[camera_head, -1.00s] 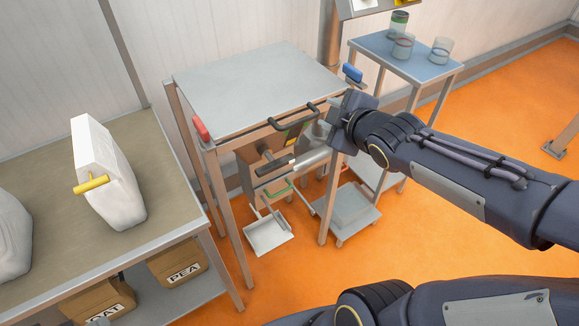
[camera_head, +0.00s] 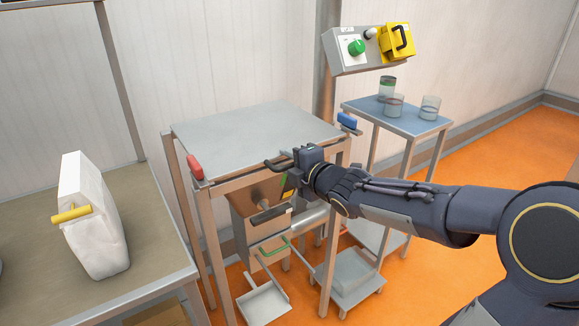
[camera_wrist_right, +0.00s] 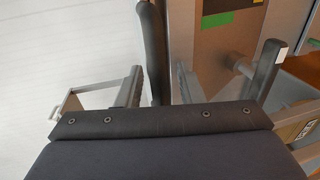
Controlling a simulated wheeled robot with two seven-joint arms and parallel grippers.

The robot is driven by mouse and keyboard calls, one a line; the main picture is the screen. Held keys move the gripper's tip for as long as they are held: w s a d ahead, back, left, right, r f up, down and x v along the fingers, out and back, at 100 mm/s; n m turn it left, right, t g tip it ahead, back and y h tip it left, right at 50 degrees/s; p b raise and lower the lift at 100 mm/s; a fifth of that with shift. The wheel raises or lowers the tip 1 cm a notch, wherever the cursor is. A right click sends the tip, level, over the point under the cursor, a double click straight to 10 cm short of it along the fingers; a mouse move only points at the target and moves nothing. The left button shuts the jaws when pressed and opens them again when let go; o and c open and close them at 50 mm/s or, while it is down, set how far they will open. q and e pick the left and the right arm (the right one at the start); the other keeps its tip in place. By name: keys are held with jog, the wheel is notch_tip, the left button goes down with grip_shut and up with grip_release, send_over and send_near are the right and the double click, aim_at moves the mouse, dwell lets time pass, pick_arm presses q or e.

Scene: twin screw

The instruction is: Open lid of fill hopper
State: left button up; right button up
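The fill hopper's lid (camera_head: 250,135) is a flat grey panel lying level and closed on a metal frame. A dark bar handle (camera_head: 276,166) runs along its front edge. My right gripper (camera_head: 298,160) is at the right part of this handle. In the right wrist view, the handle (camera_wrist_right: 153,45) stands between the two fingers of my right gripper (camera_wrist_right: 157,85). The fingers look apart, with narrow gaps to the bar. In the head view my right gripper hides the handle's right end. My left gripper is not in view.
A red clamp (camera_head: 195,167) and a blue clamp (camera_head: 347,121) sit at the lid's sides. A control box (camera_head: 345,58) is on the post behind. A blue-topped trolley (camera_head: 405,118) with cups stands right. A white container (camera_head: 92,220) stands on the left bench (camera_head: 150,215).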

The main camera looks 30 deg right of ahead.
jog(key=shift+w, duration=0.1)
jog(key=shift+f, duration=0.15)
grip_shut()
